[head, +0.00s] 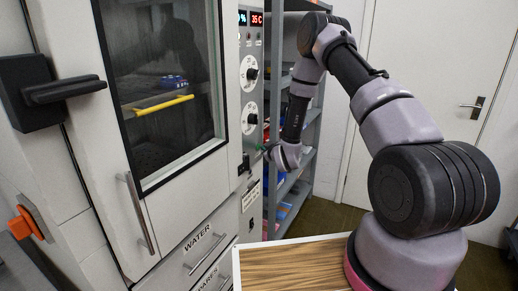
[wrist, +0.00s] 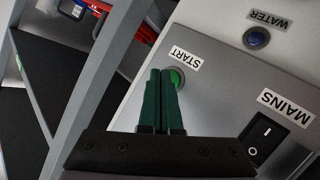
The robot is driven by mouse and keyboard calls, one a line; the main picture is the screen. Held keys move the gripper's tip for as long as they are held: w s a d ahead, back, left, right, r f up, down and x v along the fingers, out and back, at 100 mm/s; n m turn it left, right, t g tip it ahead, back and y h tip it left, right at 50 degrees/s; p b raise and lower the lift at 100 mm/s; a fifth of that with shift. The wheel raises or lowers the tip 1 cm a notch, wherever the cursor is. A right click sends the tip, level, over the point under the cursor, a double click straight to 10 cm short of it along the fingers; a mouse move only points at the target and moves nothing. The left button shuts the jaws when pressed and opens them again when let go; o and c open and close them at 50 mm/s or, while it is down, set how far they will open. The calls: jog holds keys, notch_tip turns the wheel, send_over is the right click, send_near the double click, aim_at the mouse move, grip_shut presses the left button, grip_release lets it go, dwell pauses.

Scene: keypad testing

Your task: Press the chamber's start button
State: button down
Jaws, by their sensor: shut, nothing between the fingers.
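The green round start button (wrist: 178,77) shows in the wrist view beside the START label (wrist: 185,60), on the chamber's grey panel (wrist: 215,95). My gripper (wrist: 161,72) is shut and empty, its dark green fingers pointing at the panel. The fingertips overlap the left edge of the button in the wrist view; I cannot tell whether they touch it. In the head view the chamber (head: 85,150) stands at left, and my gripper (head: 262,148) is close to its control panel (head: 251,105), below the lower dial. The button cannot be made out there.
A black MAINS rocker switch (wrist: 262,134) and a blue WATER button (wrist: 256,38) sit on the chamber near the start button. Grey shelving (head: 306,160) stands right of the chamber. A wood-topped surface (head: 290,265) lies in front. The chamber's window door (head: 170,85) is shut.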

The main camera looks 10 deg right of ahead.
jog(key=shift+s+d, duration=0.25)
jog(key=shift+d, duration=0.05)
jog(key=shift+d, duration=0.1)
jog(key=s+d, duration=0.1)
jog(key=d, duration=0.1)
jog(key=s+d, duration=0.2)
dwell(0.4)
dwell(0.5)
